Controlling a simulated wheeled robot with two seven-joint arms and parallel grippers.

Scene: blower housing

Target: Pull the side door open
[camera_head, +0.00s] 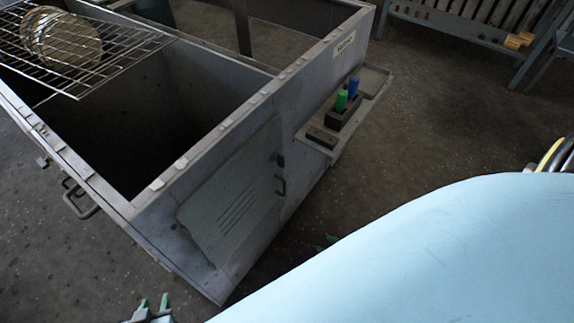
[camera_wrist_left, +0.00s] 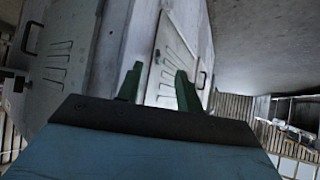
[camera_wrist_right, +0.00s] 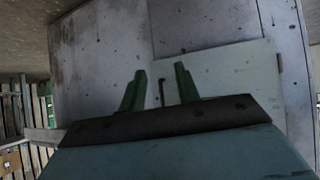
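The side door (camera_head: 235,205) is a pale grey panel with slanted slots, set in the housing's side wall. It looks shut. Its dark bar handle (camera_head: 281,178) is near the door's right edge. My left gripper (camera_head: 153,305) is open and empty at the bottom edge, apart from the door; its green fingers (camera_wrist_left: 158,88) show in the left wrist view. My right gripper (camera_head: 328,240) is mostly hidden behind my blue arm. In the right wrist view its fingers (camera_wrist_right: 160,88) are open, with the handle (camera_wrist_right: 161,93) appearing between them, beyond the tips. The door (camera_wrist_right: 225,72) fills the right there.
The housing (camera_head: 150,195) is open on top, with a wire rack (camera_head: 120,45) across it. A ledge (camera_head: 320,143) beside the door holds a block with green (camera_head: 341,100) and blue (camera_head: 353,87) handled items. Another handle (camera_head: 78,198) is on the left wall. Floor beside the door is clear.

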